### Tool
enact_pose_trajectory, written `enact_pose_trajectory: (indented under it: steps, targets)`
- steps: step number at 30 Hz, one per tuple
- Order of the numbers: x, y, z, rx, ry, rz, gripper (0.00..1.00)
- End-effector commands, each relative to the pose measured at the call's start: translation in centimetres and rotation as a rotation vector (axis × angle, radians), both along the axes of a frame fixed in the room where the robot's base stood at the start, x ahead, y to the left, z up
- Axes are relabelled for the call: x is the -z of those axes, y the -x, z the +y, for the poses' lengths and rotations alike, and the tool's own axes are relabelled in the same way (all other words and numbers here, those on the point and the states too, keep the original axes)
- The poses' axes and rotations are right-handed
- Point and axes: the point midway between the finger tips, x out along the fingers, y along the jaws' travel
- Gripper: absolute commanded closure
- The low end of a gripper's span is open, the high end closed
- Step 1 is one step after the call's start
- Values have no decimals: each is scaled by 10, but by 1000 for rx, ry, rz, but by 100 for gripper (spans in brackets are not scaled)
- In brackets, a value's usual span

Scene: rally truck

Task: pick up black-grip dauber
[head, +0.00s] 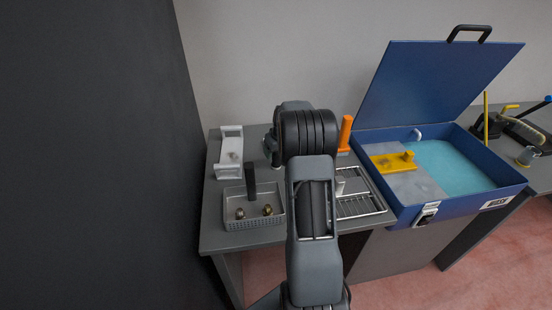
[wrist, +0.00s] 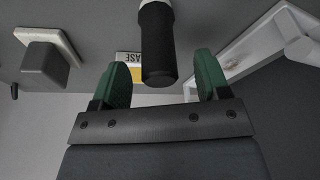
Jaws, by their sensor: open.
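The black-grip dauber (wrist: 157,52) shows in the wrist view as a black cylindrical grip with a white part at the top edge of the picture. My gripper (wrist: 162,70) is open, with one green finger pad on each side of the grip. Gaps show between the grip and both pads, so nothing is held. The far end of the dauber is out of the picture. In the head view my arm hides the gripper's fingers, and I cannot make out the dauber there for certain.
A white tray (head: 222,170) and a grey basket (head: 254,222) with a black upright piece stand left of my arm. An orange upright piece (head: 346,132), a wire rack (head: 372,206) and an open blue case (head: 462,208) are to the right. A dark wall (head: 90,150) borders the left.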

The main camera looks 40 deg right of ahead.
Motion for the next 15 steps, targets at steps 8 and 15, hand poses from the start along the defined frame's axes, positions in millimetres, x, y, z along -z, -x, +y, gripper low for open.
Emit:
enact_pose_trajectory:
  steps: [8,15]
  targets:
    - [20,-7,0,-1,1,-1,31]
    - [20,-7,0,-1,1,-1,33]
